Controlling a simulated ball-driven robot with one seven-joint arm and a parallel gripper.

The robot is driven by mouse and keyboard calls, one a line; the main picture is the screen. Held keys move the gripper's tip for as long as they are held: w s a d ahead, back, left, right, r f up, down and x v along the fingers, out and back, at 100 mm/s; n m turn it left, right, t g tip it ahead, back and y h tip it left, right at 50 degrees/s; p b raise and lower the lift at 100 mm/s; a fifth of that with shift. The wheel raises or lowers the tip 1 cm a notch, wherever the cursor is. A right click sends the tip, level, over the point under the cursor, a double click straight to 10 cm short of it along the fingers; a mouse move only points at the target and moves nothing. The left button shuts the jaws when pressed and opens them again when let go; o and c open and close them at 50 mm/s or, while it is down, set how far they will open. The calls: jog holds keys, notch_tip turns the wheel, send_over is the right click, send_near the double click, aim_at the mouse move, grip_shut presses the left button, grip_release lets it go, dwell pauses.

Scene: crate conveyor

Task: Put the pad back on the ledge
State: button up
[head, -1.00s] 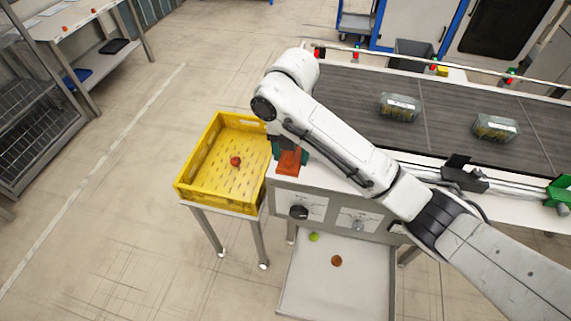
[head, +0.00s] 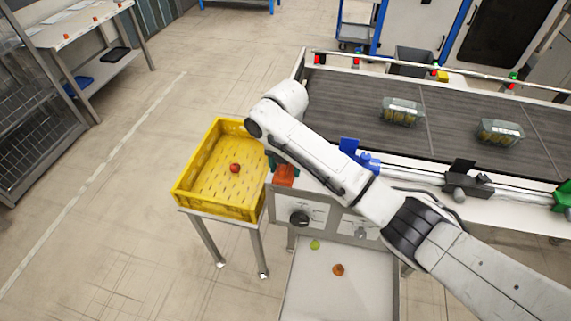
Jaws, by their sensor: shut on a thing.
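The pad appears to be the orange block (head: 285,176) at the left end of the conveyor's near side. My gripper (head: 283,168), teal and dark, is at this block, and I take it as shut on it. My arm covers most of the gripper from above, so the fingertips are hard to make out. The ledge seems to be the white top edge (head: 310,184) above the control panel. The block is at its left corner; I cannot tell whether it touches.
A yellow crate (head: 186,190) holding a red fruit (head: 235,168) stands left of the gripper. The conveyor (head: 345,100) carries clear punnets (head: 402,112). Blue (head: 350,148) and dark (head: 465,182) fittings line its near rail. A tray (head: 320,295) below holds two fruits.

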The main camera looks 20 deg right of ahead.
jog(key=shift+f, duration=0.1)
jog(key=o, duration=1)
notch_tip(320, 180, up, 12)
jog(key=shift+r+p, duration=0.15)
jog(key=shift+p, duration=0.2)
